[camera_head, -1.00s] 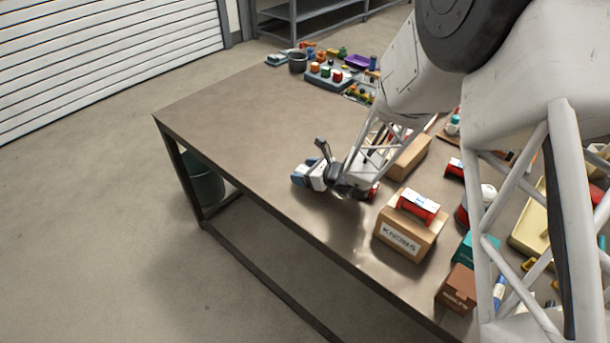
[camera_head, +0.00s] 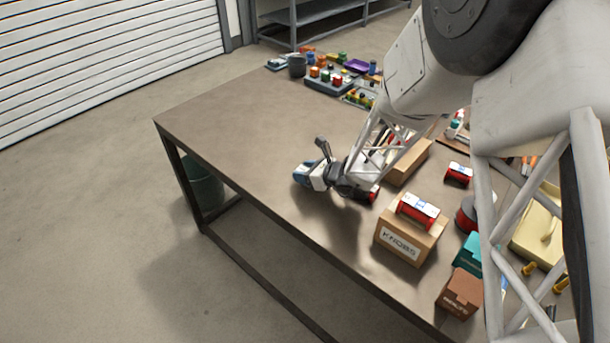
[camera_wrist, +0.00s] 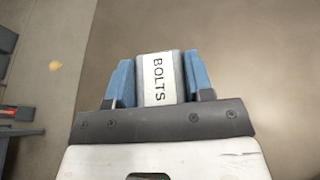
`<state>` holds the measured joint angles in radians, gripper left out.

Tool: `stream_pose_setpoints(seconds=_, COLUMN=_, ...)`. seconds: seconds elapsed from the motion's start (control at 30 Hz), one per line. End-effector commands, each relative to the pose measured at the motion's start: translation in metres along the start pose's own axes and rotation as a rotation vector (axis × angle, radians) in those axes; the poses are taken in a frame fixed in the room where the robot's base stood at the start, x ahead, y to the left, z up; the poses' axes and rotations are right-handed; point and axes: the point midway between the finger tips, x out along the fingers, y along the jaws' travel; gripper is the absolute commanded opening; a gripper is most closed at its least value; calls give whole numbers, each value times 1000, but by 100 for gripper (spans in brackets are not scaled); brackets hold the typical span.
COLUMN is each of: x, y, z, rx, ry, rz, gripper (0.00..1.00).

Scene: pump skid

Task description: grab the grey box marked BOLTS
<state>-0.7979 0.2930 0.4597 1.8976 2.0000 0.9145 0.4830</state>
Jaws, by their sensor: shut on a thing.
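The grey box marked BOLTS (camera_wrist: 159,80) is between the two blue fingers of my gripper (camera_wrist: 160,82) in the wrist view. Its white label faces the wrist camera, and the fingers press on its two sides. In the head view my gripper (camera_head: 304,174) is over the left part of the table, near its front edge. The box is mostly hidden there behind the fingers. I cannot tell whether the box touches the tabletop.
A cardboard box marked KNOBS (camera_head: 408,236) with a red and white part on top stands right of my gripper. A brown box (camera_head: 460,292) and a teal box (camera_head: 468,252) are farther right.

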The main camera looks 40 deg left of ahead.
Motion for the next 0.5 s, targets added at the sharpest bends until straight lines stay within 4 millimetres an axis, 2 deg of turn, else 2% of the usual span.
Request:
stream_pose_setpoints(seconds=0.17, x=-9, y=2, z=18, rx=-2, ry=0, rz=0, gripper=21)
stream_pose_setpoints(seconds=0.5, x=-46, y=38, z=6, rx=1, ry=0, rz=0, gripper=21)
